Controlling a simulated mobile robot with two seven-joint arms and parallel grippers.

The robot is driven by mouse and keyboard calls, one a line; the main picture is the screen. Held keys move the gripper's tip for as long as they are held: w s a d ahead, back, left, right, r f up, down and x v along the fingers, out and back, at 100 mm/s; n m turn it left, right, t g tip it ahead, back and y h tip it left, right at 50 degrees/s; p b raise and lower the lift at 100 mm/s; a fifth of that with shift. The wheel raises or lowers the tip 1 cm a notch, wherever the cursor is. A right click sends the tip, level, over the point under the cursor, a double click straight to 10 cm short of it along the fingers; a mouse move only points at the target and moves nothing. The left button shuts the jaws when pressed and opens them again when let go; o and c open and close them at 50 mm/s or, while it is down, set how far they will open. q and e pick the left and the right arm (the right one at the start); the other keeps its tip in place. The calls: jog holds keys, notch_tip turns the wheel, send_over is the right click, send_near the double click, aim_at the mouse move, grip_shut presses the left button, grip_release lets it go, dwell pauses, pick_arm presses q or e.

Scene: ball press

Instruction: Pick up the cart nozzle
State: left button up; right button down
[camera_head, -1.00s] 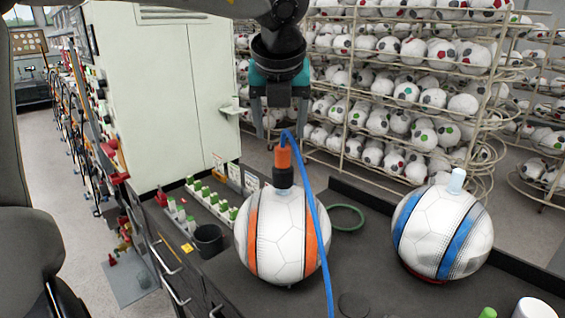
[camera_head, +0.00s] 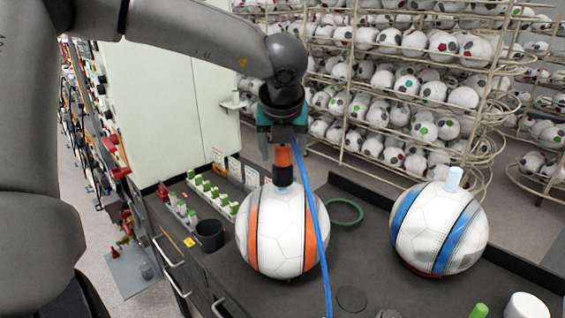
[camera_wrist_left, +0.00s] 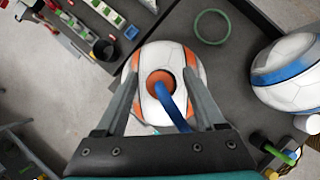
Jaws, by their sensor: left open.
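The nozzle (camera_head: 283,158), orange with a black lower part and a blue hose (camera_head: 318,225), stands upright on top of the white and orange ball (camera_head: 283,235). My left gripper (camera_head: 284,150) is right above the ball, with its fingers pointing down on both sides of the nozzle's upper part. In the left wrist view the open fingers (camera_wrist_left: 161,88) stand apart on either side of the nozzle's orange ring (camera_wrist_left: 160,83), with a gap on each side. The hose runs from the nozzle toward the gripper's palm. My right gripper is not in view.
A white and blue ball (camera_head: 440,228) with a pale plug on top stands to the right on the dark bench. A green ring (camera_head: 345,212) and a black cup (camera_head: 209,235) lie near the orange ball. Racks of balls (camera_head: 400,90) stand behind.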

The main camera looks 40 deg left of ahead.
pick_arm(q)
grip_shut()
dwell(0.4)
jog(key=shift+r, duration=0.15)
